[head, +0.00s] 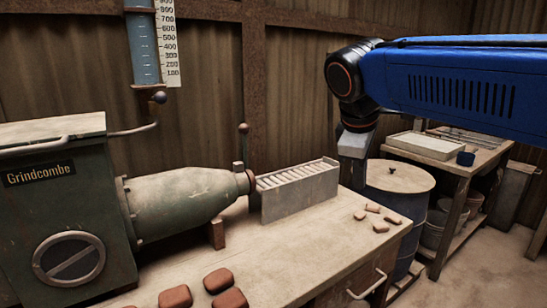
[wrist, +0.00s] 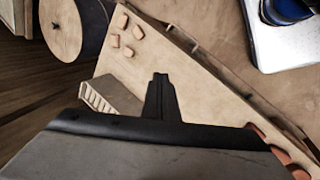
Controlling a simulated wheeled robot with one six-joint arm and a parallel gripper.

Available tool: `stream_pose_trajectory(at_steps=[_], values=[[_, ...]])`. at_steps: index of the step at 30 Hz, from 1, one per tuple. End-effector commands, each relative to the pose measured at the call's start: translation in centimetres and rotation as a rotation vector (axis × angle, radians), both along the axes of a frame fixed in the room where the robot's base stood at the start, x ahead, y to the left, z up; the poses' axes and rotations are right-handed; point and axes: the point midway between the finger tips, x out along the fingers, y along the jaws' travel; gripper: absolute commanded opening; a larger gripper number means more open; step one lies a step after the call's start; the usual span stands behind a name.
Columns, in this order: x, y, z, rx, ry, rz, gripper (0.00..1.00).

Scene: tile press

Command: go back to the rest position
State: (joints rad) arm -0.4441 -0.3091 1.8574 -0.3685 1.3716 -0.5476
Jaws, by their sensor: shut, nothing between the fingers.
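My gripper (head: 353,172) hangs from the blue arm at the right of the head view, pointing down. It is near the far right end of the bench (head: 300,262), by the grey slotted rack (head: 300,195). In the wrist view my gripper (wrist: 160,78) shows its dark fingers together, with nothing held. The same rack (wrist: 100,97) lies to the left of the fingers there. Whether the fingertips clear the bench top by much is hard to tell.
A green Grindcombe press (head: 190,195) stands left on the bench. Several brown lumps (head: 222,282) lie at the front and small pieces (head: 381,227) near the right corner. A lidded drum (head: 400,180) and a side table (head: 430,146) stand to the right.

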Motion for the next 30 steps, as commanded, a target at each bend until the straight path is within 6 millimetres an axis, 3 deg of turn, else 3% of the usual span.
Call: stream_pose_trajectory(at_steps=[3, 9, 15, 21, 24, 30], values=[[-3.2, -3.0, -3.2, 0.093, -0.02, -0.133, 0.0], [-8.4, -6.5, -8.9, 0.253, -0.058, -0.365, 0.0], [-13.6, -8.6, -15.1, 0.412, -0.103, -0.611, 0.0], [-17.4, -9.4, -20.2, 0.537, -0.144, -0.813, 0.0], [-18.4, -9.5, -21.7, 0.573, -0.156, -0.872, 0.0], [-18.8, -9.6, -22.4, 0.592, -0.164, -0.901, 0.0]])
